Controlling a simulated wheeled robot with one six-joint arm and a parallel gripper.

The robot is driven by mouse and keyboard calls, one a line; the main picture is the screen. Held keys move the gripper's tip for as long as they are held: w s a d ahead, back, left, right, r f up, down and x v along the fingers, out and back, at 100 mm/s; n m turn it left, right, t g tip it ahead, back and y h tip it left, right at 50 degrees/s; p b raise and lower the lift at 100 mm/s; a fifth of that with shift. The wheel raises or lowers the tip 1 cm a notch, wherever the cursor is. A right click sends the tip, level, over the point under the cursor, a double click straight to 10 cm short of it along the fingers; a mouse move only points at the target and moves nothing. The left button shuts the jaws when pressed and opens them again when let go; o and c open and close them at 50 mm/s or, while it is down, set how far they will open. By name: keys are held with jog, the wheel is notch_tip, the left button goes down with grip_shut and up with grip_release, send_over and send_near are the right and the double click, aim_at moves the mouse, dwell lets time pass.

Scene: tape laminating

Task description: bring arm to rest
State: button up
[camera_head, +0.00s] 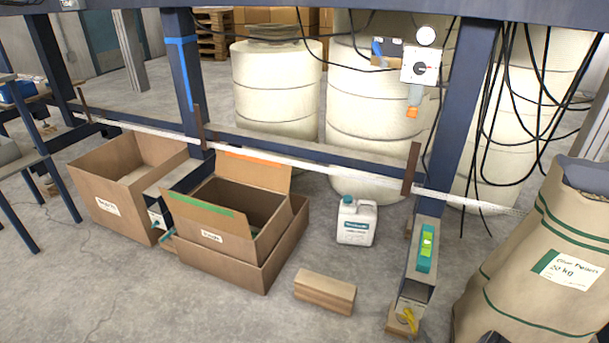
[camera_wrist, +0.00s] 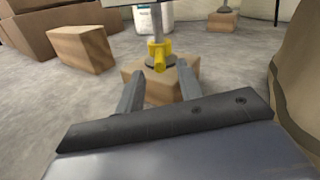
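In the wrist view my gripper (camera_wrist: 158,95) is open, its two grey fingers apart with nothing held between them. Beyond the fingertips stands a wooden block (camera_wrist: 186,82) with a yellow fitting (camera_wrist: 157,54) on a metal post above it. In the head view the yellow fitting (camera_head: 408,318) shows at the bottom of a grey upright unit with a green level (camera_head: 426,248) on it. Only a dark bit, possibly of my arm, shows at the bottom edge of the head view; the gripper is not visible there.
Open cardboard boxes (camera_head: 213,259) stand at left. A wooden block (camera_head: 325,291) lies on the floor, with a white jug (camera_head: 356,221) behind it. A large paper sack (camera_head: 535,262) stands close at right. A long pale strip (camera_head: 300,163) runs along the frame. Bare floor lies in front.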

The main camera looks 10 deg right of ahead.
aim_at(414, 329)
jog(key=w, duration=0.4)
jog(key=shift+w+a, duration=0.15)
jog(key=shift+w, duration=0.1)
jog(key=shift+s+a+m+h, duration=0.1)
jog(key=shift+m+h, duration=0.3)
jog(key=shift+h, duration=0.1)
